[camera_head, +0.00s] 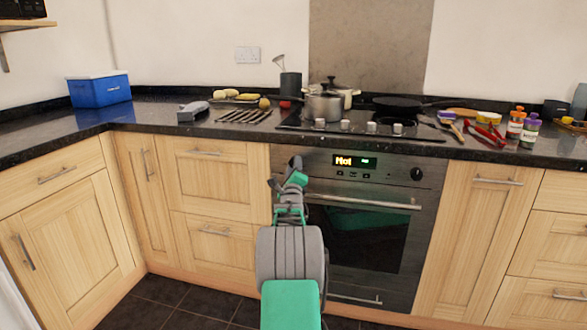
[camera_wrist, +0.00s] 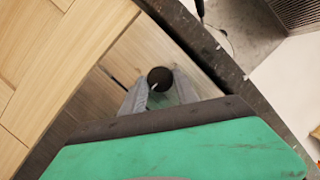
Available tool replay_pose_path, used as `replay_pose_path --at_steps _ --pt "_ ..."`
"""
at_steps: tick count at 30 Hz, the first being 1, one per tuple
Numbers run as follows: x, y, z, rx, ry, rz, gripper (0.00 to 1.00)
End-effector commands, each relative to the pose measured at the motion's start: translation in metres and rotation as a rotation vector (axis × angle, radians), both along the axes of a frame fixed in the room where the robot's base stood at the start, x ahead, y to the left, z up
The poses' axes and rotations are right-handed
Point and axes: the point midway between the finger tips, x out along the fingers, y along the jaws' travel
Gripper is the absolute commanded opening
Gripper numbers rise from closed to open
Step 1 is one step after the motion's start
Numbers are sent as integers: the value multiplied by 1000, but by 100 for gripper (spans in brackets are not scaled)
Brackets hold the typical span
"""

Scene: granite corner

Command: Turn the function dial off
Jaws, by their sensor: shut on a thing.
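The oven (camera_head: 428,215) is built into the wooden cabinets under the hob. Its left dial (camera_wrist: 159,77), a round dark knob with a pale mark, sits between my two grey fingertips in the wrist view. My gripper (camera_wrist: 160,90) is shut on this dial, with one finger on each side. In the head view my gripper (camera_head: 284,178) is at the left end of the oven's control panel and largely hides the dial there. A second black dial (camera_head: 416,174) is at the panel's right end.
The oven door handle (camera_head: 362,202) runs across just below the panel. The dark worktop edge (camera_wrist: 205,50) passes close above the dial. Hob knobs (camera_head: 346,125), pots (camera_head: 324,106) and a frying pan (camera_head: 398,106) are above. The floor in front is clear.

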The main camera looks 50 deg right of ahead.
Motion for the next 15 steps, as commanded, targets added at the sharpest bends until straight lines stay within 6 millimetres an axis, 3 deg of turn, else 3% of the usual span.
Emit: replay_pose_path --at_steps 7,15 --pt "0 0 0 0 0 0 1" --pt "0 0 0 -6 11 0 0"
